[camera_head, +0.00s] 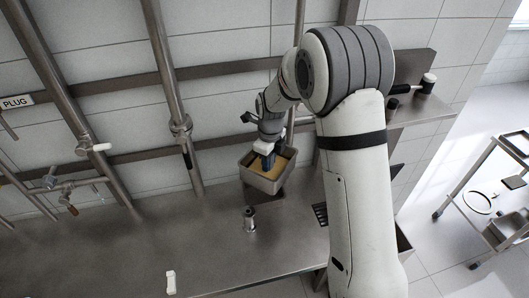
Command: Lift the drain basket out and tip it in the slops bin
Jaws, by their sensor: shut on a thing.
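A square metal box with a tan inside (283,180), which looks like the drain basket, is near the back wall at the middle of the head view. I cannot make out the slops bin for certain; a dark-edged container (404,243) shows partly behind my arm on the right.
A small metal cylinder (249,219) stands on the counter in front of the box. A dark slotted piece (320,213) lies beside my arm. A white object (171,282) is at the front edge. Pipes and taps (68,190) line the left. A trolley (490,190) stands far right.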

